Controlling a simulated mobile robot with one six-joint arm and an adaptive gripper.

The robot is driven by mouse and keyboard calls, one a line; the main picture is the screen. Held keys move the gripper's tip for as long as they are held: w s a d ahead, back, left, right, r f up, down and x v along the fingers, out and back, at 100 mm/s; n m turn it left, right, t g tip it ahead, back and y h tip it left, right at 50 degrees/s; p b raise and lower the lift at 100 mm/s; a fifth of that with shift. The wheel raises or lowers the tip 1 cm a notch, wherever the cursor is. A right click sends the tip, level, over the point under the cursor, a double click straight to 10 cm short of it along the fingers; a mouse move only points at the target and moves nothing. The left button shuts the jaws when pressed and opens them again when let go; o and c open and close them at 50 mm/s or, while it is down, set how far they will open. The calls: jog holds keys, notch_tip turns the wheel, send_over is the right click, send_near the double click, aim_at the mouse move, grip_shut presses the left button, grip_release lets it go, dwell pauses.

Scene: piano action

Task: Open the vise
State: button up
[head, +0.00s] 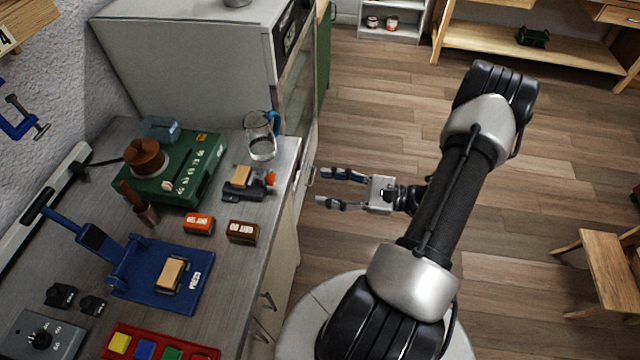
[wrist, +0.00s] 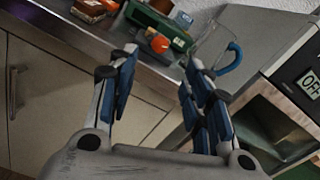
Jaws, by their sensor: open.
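A small dark vise (head: 238,194) stands on the counter near its right edge, with a tan wooden block (head: 242,175) at its jaws and an orange-red knob (head: 270,178) on its right end. I cannot tell how tightly the jaws hold the block. My gripper (head: 323,187) is open and empty, just right of the counter edge, pointing left toward the knob and apart from it. In the wrist view the knob (wrist: 160,43) shows between and beyond the blue-padded fingers; the vise body is hard to make out there.
A glass jug (head: 261,146) stands behind the vise. A green machine (head: 182,170) is to the left. An orange block (head: 199,223) and a brown block (head: 243,232) lie in front. A grey cabinet (head: 195,65) stands at the back.

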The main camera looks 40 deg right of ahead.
jog(key=s+d+m, duration=0.3)
jog(key=s+m, duration=0.1)
jog(key=m, duration=0.3)
jog(key=b, duration=0.3)
send_near(275, 179)
jog(key=x, duration=0.8)
jog(key=shift+w+a+r, duration=0.1)
jog(key=shift+w+a, duration=0.05)
jog(key=shift+w, duration=0.05)
jog(key=c, duration=1.1)
jog(key=shift+o, duration=0.2)
